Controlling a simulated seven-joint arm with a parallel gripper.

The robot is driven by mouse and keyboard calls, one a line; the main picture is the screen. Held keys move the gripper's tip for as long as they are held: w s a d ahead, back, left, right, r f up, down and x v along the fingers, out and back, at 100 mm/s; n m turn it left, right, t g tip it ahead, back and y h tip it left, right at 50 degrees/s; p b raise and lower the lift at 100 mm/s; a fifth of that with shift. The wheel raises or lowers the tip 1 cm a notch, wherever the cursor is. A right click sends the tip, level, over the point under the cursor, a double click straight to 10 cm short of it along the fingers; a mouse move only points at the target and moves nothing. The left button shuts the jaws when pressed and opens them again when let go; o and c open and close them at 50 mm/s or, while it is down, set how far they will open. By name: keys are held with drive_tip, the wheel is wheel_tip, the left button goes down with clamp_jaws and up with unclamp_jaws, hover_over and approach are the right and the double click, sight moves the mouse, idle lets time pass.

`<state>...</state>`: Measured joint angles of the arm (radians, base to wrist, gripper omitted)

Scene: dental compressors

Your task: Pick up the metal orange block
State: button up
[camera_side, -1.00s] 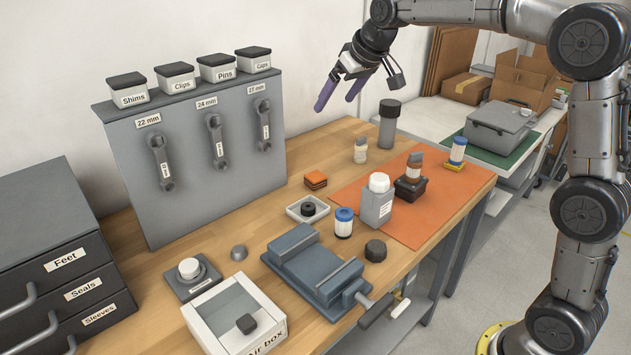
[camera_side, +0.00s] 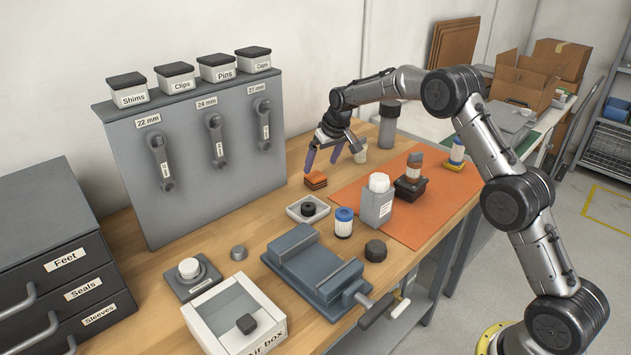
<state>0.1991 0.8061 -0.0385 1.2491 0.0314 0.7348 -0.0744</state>
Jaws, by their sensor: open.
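The orange block (camera_side: 315,180) lies on the wooden bench, with orange layers and a dark band around it. It is behind the white tray and left of the orange mat. My gripper (camera_side: 322,162) is open, its purple fingers pointing down, just above the block in the picture. The fingers look spread apart with nothing between them. I cannot tell the exact height or depth of the fingertips over the block.
A white tray (camera_side: 292,210) with a black ring, a blue-capped jar (camera_side: 344,222) and a grey bottle (camera_side: 378,205) stand in front. The tool panel (camera_side: 190,195) rises to the left.

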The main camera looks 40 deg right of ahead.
sight(316, 176)
drive_tip(key=shift+x, duration=3.05)
clamp_jaws()
